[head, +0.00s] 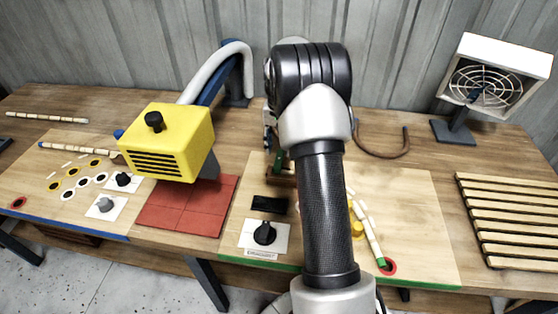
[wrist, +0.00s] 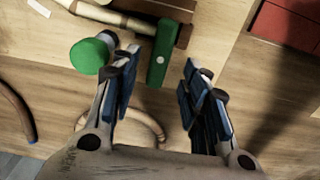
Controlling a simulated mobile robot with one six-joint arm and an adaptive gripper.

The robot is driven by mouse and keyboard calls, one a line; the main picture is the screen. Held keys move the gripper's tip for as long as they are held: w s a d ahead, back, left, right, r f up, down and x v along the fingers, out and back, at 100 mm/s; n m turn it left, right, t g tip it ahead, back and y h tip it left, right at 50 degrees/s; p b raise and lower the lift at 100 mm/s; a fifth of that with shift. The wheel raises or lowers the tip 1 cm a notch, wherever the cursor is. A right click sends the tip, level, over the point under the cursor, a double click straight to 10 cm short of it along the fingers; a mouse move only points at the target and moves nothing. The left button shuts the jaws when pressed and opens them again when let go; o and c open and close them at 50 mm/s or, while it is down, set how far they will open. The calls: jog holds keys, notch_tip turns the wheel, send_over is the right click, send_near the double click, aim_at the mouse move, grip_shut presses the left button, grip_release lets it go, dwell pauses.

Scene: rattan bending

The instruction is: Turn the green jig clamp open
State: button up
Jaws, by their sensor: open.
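The green jig clamp (wrist: 161,54) is a flat green bar with a pale dot. In the wrist view it lies between the fingertips of my gripper (wrist: 160,68), which is open, with gaps on both sides. A bit of green, seemingly the clamp (head: 279,159), shows in the head view beside my arm; the rest is hidden. A tan rattan pole (wrist: 102,13) runs to the brown jig block (wrist: 183,14) near the clamp's upper end. A round green knob (wrist: 92,54) sits just left of my left finger.
A yellow heater box (head: 165,143) stands over red tiles (head: 180,212) on the left. A black knob (head: 265,232) is on a white plate in front. A caged fan (head: 490,80) and slatted rack (head: 510,215) are on the right. A bent brown rod (head: 402,150) lies behind.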

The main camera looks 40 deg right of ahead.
aim_at(279, 158)
notch_tip(279, 158, down, 5)
jog(key=shift+f+b, duration=0.15)
jog(key=shift+b, duration=0.5)
jog(key=shift+c, duration=0.4)
grip_shut()
